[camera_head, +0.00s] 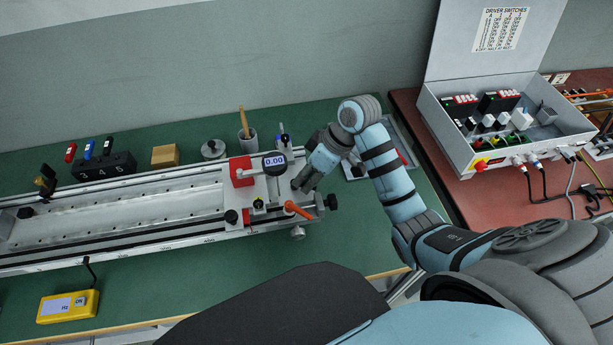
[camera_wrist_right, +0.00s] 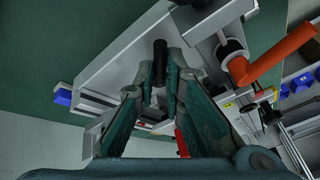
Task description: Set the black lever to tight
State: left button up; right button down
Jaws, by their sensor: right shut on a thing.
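My right gripper (camera_head: 304,182) reaches down from the right onto the end block of the long metal rail. In the right wrist view, my right gripper (camera_wrist_right: 160,82) is closed around a black lever (camera_wrist_right: 159,52), whose dark rounded end sticks out past the fingertips. The lever stands on the grey metal block (camera_wrist_right: 118,62). In the head view the fingers and hand hide the lever, and I cannot read any marking for its setting. My left gripper is not in view.
An orange handle (camera_head: 298,209) sits close beside the fingers, and also shows in the wrist view (camera_wrist_right: 275,55). A round gauge reading 0.00 (camera_head: 274,162) and a red block (camera_head: 241,170) are just left. A switch box (camera_head: 440,120) stands at right.

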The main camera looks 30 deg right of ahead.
jog(key=shift+w+d+r+n+g+p, duration=0.15)
jog(key=shift+n+g+p, duration=0.1)
jog(key=shift+n+p, duration=0.25)
jog(key=shift+w+d+r+n+g+p, duration=0.1)
jog(key=shift+n+g+p, duration=0.2)
jog(key=shift+n, duration=0.3)
jog(key=n, duration=0.1)
jog(key=n+g+p, duration=0.1)
jog(key=shift+w+f+n+y, duration=0.15)
jog(key=shift+w+n+y, duration=0.15)
jog(key=shift+w, duration=0.05)
jog(key=n+g, duration=0.1)
jog(key=n, duration=0.1)
jog(key=w+n+g+b, duration=0.1)
jog(key=n, duration=0.1)
jog(key=shift+w+d+f, duration=0.1)
jog(key=shift+d, duration=0.05)
jog(key=shift+w+n+g+h+b, duration=0.25)
jog(key=shift+n+g+h, duration=0.1)
jog(key=shift+n, duration=0.85)
jog(key=shift+w+n+g+h+b, duration=0.25)
jog(key=shift+n+g, duration=0.05)
jog(key=shift+n, duration=0.9)
jog(key=shift+a, duration=0.2)
jog(key=c, duration=1.7)
grip_release()
jog(key=shift+s, duration=0.1)
